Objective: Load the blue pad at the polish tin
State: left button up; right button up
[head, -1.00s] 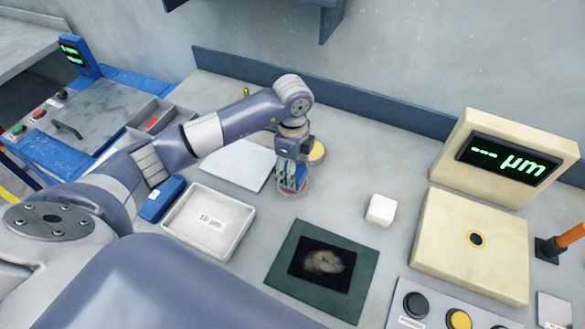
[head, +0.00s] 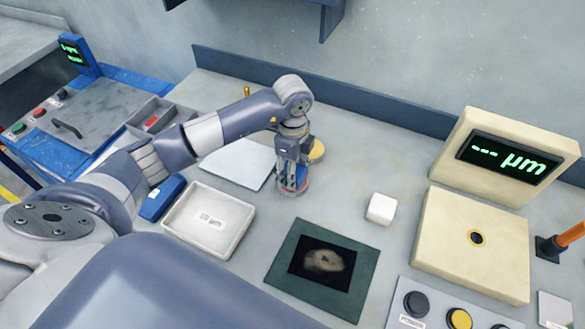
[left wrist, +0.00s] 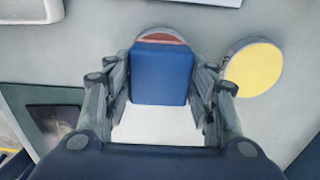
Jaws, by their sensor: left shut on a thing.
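The blue pad (left wrist: 161,75) is a blue block held between the fingers of my left gripper (left wrist: 161,90). In the head view my left gripper (head: 291,172) is pointed down over a low round tin (head: 294,191) with reddish contents. The tin's red-brown face (left wrist: 162,36) shows past the pad's upper edge in the left wrist view. The pad is over or at the tin; I cannot tell whether they touch. A yellow-topped round tin (head: 317,151) stands just behind the gripper. My right gripper is not seen.
A white tray (head: 247,229) marked with a µm label and a white sheet (head: 236,163) lie to the left. A dark green mat (head: 284,272) is in front. A white block (head: 381,209) and a cream gauge (head: 472,241) are to the right.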

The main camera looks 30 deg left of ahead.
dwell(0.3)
pick_arm(q)
jog(key=shift+r+p, duration=2.7)
jog(key=shift+r, duration=0.85)
